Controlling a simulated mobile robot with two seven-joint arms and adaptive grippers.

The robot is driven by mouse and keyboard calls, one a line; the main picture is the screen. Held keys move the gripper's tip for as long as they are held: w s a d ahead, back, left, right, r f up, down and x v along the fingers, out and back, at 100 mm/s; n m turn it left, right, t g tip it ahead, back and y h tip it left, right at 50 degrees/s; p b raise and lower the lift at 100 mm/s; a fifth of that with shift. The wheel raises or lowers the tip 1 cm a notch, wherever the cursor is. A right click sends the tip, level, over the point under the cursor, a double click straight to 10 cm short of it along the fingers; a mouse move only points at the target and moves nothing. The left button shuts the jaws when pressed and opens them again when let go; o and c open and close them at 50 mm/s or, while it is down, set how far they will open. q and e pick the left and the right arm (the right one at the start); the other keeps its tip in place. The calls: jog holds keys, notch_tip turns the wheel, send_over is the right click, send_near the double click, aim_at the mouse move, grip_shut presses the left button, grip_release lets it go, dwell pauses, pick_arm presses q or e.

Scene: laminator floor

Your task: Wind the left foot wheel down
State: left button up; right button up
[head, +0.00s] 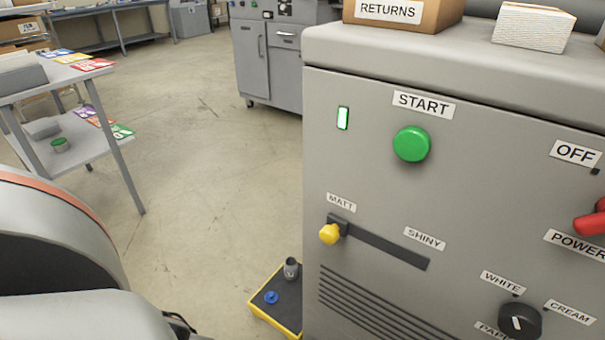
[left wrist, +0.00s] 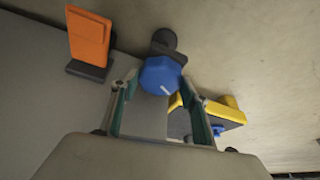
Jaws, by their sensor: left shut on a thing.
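The gripper partly hides the wheel's near side. In the head view the wheel and my left gripper are out of sight. My right gripper is in neither view.
An orange piece on a dark base (left wrist: 90,35) stands left of the wheel. A yellow-edged black tray (head: 262,313) with a blue part lies on the floor against the grey machine (head: 370,190). A shelved table (head: 120,165) stands left; open floor lies between.

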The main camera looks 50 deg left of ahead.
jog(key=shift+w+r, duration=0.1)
pick_arm(q)
jog(key=shift+m+p, duration=0.3)
jog(key=shift+m, duration=0.1)
jog(key=shift+s+m+h, duration=0.1)
jog(key=shift+m+h, duration=0.3)
jog(key=shift+m, duration=0.2)
jog(key=shift+m+p, duration=0.35)
jog(key=shift+m, duration=0.05)
jog(key=shift+s+a+f+m+h, duration=0.1)
jog(key=shift+m+h, duration=0.5)
jog(key=shift+m, duration=0.7)
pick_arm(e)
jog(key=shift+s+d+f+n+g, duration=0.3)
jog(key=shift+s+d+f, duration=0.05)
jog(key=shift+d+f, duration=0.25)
pick_arm(q)
jog(key=o, duration=1.1)
